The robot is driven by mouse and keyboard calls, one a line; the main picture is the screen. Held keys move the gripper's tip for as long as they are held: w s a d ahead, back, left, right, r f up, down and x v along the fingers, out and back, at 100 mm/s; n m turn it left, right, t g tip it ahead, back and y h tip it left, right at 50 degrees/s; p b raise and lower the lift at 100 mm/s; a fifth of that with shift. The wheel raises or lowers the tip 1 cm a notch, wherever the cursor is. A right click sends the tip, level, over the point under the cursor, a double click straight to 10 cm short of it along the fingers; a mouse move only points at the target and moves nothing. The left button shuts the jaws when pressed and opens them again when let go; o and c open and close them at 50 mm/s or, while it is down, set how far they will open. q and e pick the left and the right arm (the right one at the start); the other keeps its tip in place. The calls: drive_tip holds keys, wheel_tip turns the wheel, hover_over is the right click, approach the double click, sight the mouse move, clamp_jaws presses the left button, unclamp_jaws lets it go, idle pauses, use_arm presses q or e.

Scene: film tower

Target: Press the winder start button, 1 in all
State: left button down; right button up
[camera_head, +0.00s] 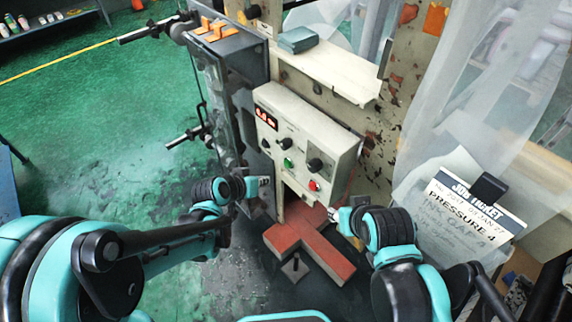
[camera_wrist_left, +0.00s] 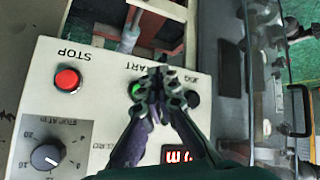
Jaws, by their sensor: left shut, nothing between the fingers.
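The winder's pale control box (camera_head: 333,137) faces me in the head view, with a green button (camera_head: 289,162), a red button (camera_head: 314,186), dark knobs and a red digit display (camera_head: 265,117). My left gripper (camera_head: 265,186) is left of and below the green button there. In the left wrist view the panel is upside down. The green start button (camera_wrist_left: 134,91) sits beside my shut, empty left fingers (camera_wrist_left: 162,78), which partly cover it and the START label; I cannot tell whether they touch it. My right gripper (camera_head: 337,214) is below the red button, its jaws unclear.
The red STOP button (camera_wrist_left: 67,80) and a black JOG button (camera_wrist_left: 194,98) flank the start button. A red-brown block (camera_head: 318,256) lies below the box. A job ticket (camera_head: 462,215) and a plastic curtain (camera_head: 445,100) are at the right. Green floor is open at left.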

sight(288, 164)
use_arm(q)
drive_tip(key=shift+w+d, duration=0.85)
drive_tip(key=shift+d, duration=0.25)
drive_tip(key=shift+w+d, duration=0.8)
drive_tip(key=shift+d, duration=0.3)
drive_tip(key=shift+w+d, duration=0.25)
drive_tip(key=shift+d, duration=0.1)
